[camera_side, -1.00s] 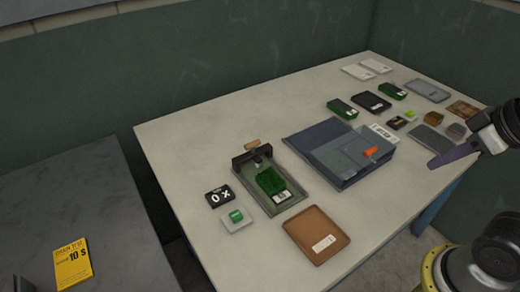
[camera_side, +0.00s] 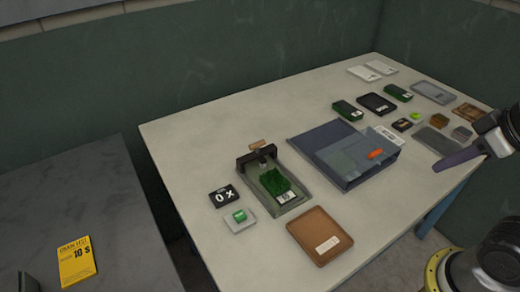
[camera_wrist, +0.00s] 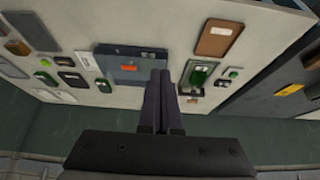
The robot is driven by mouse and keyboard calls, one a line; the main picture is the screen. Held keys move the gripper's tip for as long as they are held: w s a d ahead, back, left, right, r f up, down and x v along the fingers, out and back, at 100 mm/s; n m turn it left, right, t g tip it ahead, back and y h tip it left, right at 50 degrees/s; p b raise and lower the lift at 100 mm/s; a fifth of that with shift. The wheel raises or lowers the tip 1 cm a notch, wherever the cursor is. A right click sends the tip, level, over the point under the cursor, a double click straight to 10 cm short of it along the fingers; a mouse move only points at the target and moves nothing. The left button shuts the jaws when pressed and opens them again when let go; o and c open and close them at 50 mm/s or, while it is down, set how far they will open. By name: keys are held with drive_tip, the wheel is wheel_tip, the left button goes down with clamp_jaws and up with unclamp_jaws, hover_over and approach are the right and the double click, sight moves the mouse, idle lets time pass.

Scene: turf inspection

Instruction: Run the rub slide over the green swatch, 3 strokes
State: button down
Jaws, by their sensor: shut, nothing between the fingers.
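The rub slide (camera_side: 293,206) is a grey-green tray-like fixture with a dark bridge (camera_side: 257,158) across its far end, on the left part of the table. The green swatch (camera_side: 274,184) lies in its bed, with a small white label at its near end. The swatch also shows in the wrist view (camera_wrist: 199,77). A black counter (camera_side: 223,196) reading "0 x" and a pale box with a green button (camera_side: 240,217) stand left of the fixture. My gripper (camera_side: 436,168) is shut and empty at the right, above the table and well away from the slide.
A blue-grey case (camera_side: 345,178) with an orange tab lies between my gripper and the slide. A brown tray (camera_side: 320,236) is at the front edge. Several small boxes and trays fill the far right. A yellow card (camera_side: 76,262) lies on the grey bench at left.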

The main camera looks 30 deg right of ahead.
drive_tip(key=c, duration=1.2)
unclamp_jaws()
drive_tip(key=shift+o, duration=1.4)
drive_tip(key=shift+s+n, duration=0.1)
drive_tip(key=shift+n, duration=0.5)
drive_tip(key=shift+o, duration=0.7)
drive_tip(key=w+r+n, duration=0.5)
drive_tip(key=r, duration=0.3)
drive_tip(key=shift+w+n, duration=0.3)
drive_tip(key=shift+w, duration=0.1)
drive_tip(key=w+a+r+n, duration=0.1)
drive_tip(key=w+r+n, duration=0.2)
drive_tip(key=w, duration=0.3)
drive_tip(key=n+g, duration=0.3)
drive_tip(key=n, duration=0.5)
hover_over(258, 143)
drive_tip(key=s, duration=0.3)
drive_tip(key=s+f+x, duration=0.1)
drive_tip(key=s+x, duration=0.1)
drive_tip(key=x, duration=2.1)
drive_tip(key=shift+s+f, duration=0.25)
drive_tip(key=shift+f, duration=0.2)
